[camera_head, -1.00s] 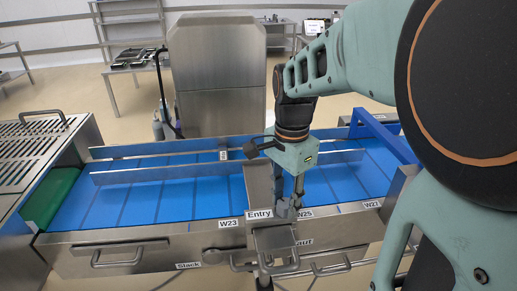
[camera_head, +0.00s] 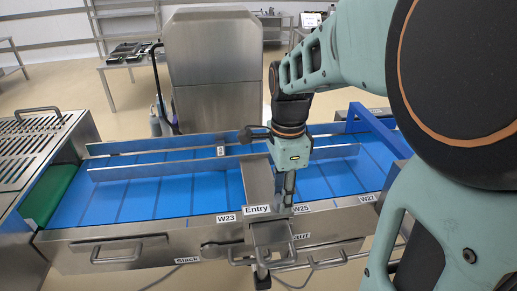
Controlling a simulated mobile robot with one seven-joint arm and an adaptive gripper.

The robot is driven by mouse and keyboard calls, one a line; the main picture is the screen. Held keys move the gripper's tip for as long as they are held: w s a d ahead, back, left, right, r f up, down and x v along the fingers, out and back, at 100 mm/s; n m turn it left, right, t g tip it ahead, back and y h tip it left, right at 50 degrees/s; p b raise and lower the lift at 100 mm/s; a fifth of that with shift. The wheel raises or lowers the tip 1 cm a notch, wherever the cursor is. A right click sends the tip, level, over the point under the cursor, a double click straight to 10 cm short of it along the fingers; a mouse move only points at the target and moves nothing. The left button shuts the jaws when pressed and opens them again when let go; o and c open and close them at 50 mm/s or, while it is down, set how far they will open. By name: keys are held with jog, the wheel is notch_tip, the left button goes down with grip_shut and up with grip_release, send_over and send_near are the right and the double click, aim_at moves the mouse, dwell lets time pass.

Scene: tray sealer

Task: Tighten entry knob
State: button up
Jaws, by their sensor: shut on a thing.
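My gripper (camera_head: 284,200) points down beside the "Entry" label (camera_head: 257,210) at the front edge of the blue conveyor. Its fingers are shut on the entry knob, which they and the nearby housing hide almost entirely. A grey steel housing (camera_head: 257,178) stands directly left of the fingers, close to them. The fingers look narrow and edge-on from this view.
The blue belt (camera_head: 150,200) has metal guide rails (camera_head: 130,171) running along it. Below the label, a steel bracket (camera_head: 271,234) and handles jut from the front. A blue frame (camera_head: 378,130) stands right of my gripper.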

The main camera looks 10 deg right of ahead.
jog(key=o, duration=1.2)
jog(key=shift+c, duration=0.2)
notch_tip(320, 180, up, 12)
jog(key=shift+w, duration=0.1)
